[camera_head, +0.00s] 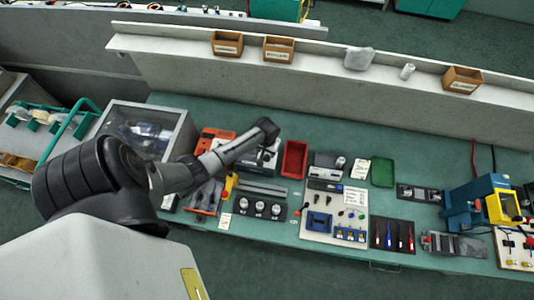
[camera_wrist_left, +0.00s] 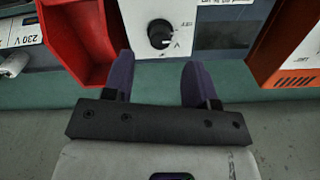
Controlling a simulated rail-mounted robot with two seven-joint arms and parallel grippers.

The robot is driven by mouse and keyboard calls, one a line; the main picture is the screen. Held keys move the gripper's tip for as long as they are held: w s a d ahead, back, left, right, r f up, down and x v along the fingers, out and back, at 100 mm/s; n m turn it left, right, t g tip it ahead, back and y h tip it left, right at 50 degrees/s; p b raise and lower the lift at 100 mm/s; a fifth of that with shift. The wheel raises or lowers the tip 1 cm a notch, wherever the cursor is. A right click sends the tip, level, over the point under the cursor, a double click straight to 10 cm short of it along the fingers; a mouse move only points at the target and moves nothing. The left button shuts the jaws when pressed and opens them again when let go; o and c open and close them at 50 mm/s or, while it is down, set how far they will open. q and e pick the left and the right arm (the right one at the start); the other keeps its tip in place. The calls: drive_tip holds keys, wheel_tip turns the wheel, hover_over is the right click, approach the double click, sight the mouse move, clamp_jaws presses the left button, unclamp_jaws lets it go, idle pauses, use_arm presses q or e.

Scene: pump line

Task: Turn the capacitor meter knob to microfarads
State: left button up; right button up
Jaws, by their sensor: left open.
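The capacitor meter (camera_wrist_left: 205,22) shows in the left wrist view as a light-faced box with a black round knob (camera_wrist_left: 160,33). The knob bears a white pointer line, with small markings around it; I cannot read which setting it points at. My left gripper (camera_wrist_left: 157,65) is open, its two purple fingers apart, with the knob beyond the gap between them and not touched. In the head view the end of my left arm (camera_head: 266,130) is over the meter (camera_head: 262,162) and partly hides it; the knob cannot be made out there. My right gripper is not in view.
A red bin (camera_head: 294,159) stands right beside the meter, and an orange device (camera_head: 214,142) is on its other side. A panel with several round dials (camera_head: 259,207) lies in front. A grey wall ledge (camera_head: 330,92) runs behind the green bench.

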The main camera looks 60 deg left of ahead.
sight(267, 156)
use_arm(q)
drive_tip(key=shift+f+b, duration=0.4)
drive_tip(key=shift+f, duration=2.15)
drive_tip(key=c, duration=0.9)
